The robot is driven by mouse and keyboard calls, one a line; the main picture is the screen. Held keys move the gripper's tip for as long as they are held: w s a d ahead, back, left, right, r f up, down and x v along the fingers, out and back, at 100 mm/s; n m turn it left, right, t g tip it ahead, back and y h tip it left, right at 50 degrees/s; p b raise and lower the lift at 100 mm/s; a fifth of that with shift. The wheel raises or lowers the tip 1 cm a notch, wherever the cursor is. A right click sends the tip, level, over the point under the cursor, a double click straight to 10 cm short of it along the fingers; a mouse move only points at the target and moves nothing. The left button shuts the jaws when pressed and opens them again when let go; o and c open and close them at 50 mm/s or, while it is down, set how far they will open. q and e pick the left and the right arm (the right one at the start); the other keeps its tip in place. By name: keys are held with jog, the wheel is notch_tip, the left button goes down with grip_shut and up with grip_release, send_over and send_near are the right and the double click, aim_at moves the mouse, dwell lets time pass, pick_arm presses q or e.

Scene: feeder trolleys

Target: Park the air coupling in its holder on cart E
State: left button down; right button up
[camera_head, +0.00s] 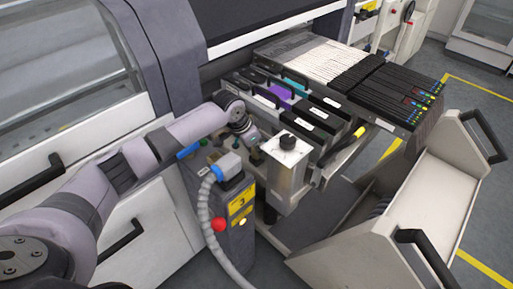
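My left arm reaches in from the left, and its wrist end, with the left gripper (254,152), is above the dark box, behind the grey hose connector. The fingers are small and partly hidden, so I cannot tell whether they are open or hold anything. A grey block-shaped connector (229,165) with a ribbed grey hose (206,215) sits at the top of a dark box (237,240); it may be the air coupling. I cannot tell which part is the holder. My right gripper is not in view.
A feeder trolley with black feeders (385,95) and coloured slots is docked at the machine. A pale open cart (420,200) with black handles stands at the right. The dark box has a red button (218,224). Grey floor with yellow lines is free at far right.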

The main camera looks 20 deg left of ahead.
pick_arm(q)
jog(key=c, duration=1.2)
grip_release()
jog(key=shift+o, duration=0.2)
